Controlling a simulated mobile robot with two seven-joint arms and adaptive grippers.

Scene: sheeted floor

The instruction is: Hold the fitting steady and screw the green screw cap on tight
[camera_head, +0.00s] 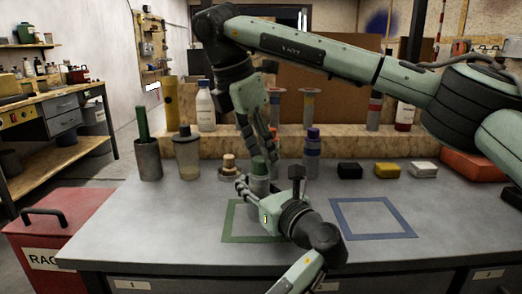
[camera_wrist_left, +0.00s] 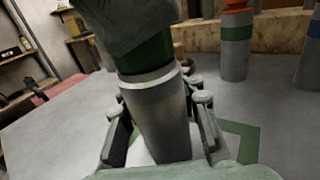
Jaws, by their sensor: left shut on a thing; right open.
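The fitting (camera_head: 259,186) is a grey cylinder standing upright at the green square outline on the table. The green screw cap (camera_head: 259,164) is on top of it; whether it is fully seated cannot be told.
A purple-topped fitting (camera_head: 312,153) stands to the right, with black (camera_head: 350,171), yellow (camera_head: 387,171) and white (camera_head: 423,169) blocks beyond. Left are a wooden-topped piece (camera_head: 229,168), a bottle (camera_head: 187,154) and a grey cup (camera_head: 148,160). The blue square outline (camera_head: 372,218) is empty.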

